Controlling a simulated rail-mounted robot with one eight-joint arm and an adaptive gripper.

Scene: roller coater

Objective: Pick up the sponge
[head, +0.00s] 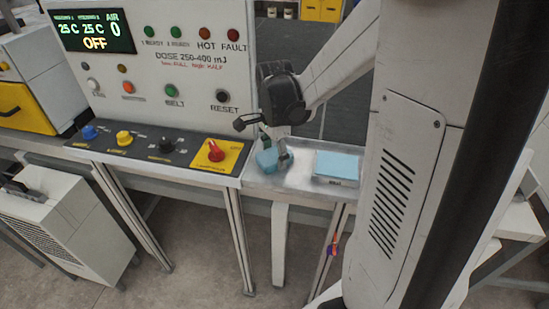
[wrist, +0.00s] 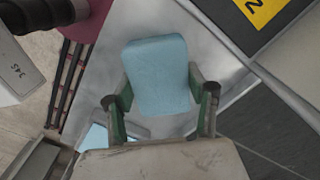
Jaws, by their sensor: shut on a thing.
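The sponge is a light blue block with rounded corners. In the head view the sponge (head: 266,161) is between the fingers of my gripper (head: 274,153), over the left part of the metal shelf. In the wrist view the sponge (wrist: 157,70) fills the gap between the two green-and-grey fingers of my gripper (wrist: 161,95), which is shut on it.
A flat light blue pad (head: 337,165) lies on the metal shelf (head: 300,180) to the right. A control panel with a red knob (head: 216,152) on a yellow plate stands close on the left. Several coloured lamps and buttons are above it.

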